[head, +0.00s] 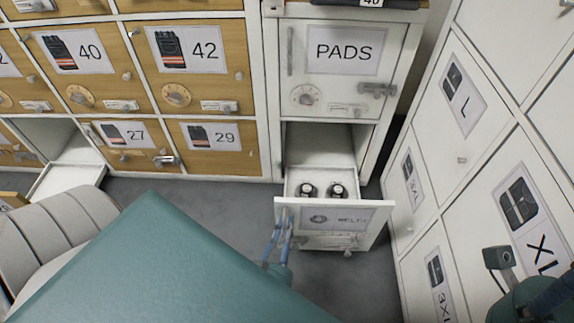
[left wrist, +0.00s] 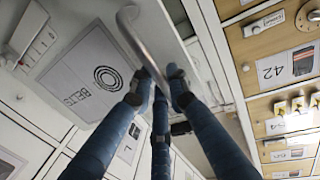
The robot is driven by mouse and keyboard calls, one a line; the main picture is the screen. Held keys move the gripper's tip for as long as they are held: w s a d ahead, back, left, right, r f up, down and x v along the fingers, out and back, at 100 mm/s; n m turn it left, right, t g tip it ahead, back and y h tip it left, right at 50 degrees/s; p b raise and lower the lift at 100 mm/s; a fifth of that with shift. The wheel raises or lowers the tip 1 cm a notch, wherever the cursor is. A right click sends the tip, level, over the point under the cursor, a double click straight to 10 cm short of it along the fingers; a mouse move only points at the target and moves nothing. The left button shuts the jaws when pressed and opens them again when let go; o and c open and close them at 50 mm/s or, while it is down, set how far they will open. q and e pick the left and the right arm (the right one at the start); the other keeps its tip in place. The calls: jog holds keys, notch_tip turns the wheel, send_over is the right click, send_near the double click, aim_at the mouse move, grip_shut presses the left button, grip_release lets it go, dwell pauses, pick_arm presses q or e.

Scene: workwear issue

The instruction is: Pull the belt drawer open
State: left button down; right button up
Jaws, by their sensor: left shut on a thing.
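The belt drawer (head: 376,217) is the lowest one under the PADS door, and it stands pulled out from its cabinet. Two dark rolled belts (head: 307,190) lie inside it. Its white front, marked BELTS, also shows in the left wrist view (left wrist: 62,70). The drawer's curved bar handle (left wrist: 138,42) runs down between my left fingers. My left gripper (head: 283,225) is shut on the handle, at the left part of the drawer front; its fingers also show in the left wrist view (left wrist: 158,88). Part of my right gripper (head: 545,298) shows at the lower right edge; its fingertips are hidden.
The PADS door (head: 345,50) is closed above the drawer. White size lockers (head: 460,160) stand close on the right. Wooden numbered lockers (head: 190,55) stand on the left, with an open compartment (head: 72,150) low at far left. Grey floor (head: 350,285) is clear below the drawer.

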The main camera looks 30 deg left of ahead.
pick_arm(q)
jog(key=shift+s+d, duration=0.1)
jog(key=shift+s, duration=0.3)
jog(key=c, duration=1.7)
grip_release()
jog(key=shift+c, duration=0.2)
notch_tip(320, 180, up, 10)
jog(key=shift+r, duration=0.1)
